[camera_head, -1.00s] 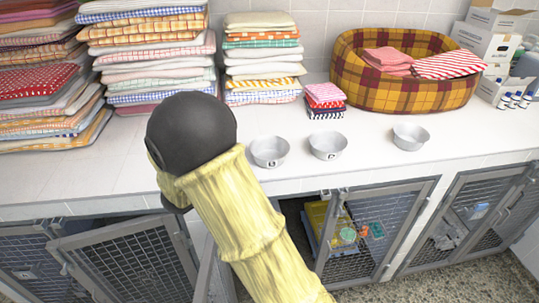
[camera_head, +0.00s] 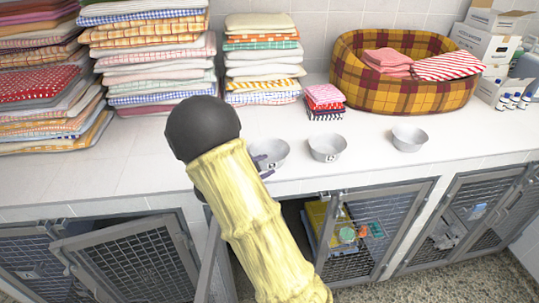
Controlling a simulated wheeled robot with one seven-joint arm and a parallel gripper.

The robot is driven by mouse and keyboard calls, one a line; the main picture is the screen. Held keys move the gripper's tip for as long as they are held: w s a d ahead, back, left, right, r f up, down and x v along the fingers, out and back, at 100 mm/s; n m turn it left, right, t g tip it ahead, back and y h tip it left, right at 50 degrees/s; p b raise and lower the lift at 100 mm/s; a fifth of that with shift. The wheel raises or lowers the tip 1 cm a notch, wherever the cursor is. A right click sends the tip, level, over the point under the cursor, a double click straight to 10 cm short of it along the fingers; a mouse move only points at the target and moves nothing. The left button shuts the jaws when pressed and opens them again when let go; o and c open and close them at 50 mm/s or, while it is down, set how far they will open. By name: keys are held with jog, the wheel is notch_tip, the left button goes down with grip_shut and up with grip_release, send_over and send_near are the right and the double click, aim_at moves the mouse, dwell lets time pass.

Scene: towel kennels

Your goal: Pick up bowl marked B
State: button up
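Three grey metal bowls stand on the white counter. The left bowl (camera_head: 274,151) is partly covered by my arm. The middle bowl (camera_head: 327,147) has a small dark-and-white mark on its front, too small to read. The right bowl (camera_head: 408,137) shows no readable mark. I cannot tell which bowl is marked B. My gripper (camera_head: 264,166) is mostly hidden behind my arm; a dark part of it shows against the front of the left bowl. Whether it touches the bowl, or is open or shut, I cannot tell.
Towel stacks (camera_head: 263,60) line the back and left of the counter (camera_head: 460,130). A plaid pet bed (camera_head: 405,98) holding towels is behind the right bowl. A small cloth pile (camera_head: 325,98) sits behind the middle bowl. Mesh kennel doors (camera_head: 375,232) are below the counter's front edge.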

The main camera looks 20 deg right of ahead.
aim_at(279, 161)
jog(key=shift+x, duration=1.75)
jog(key=p+x, duration=0.2)
jog(key=x, duration=0.3)
jog(key=shift+w+f+p, duration=0.1)
jog(key=shift+w+p, duration=0.1)
jog(key=shift+p, duration=0.1)
grip_shut()
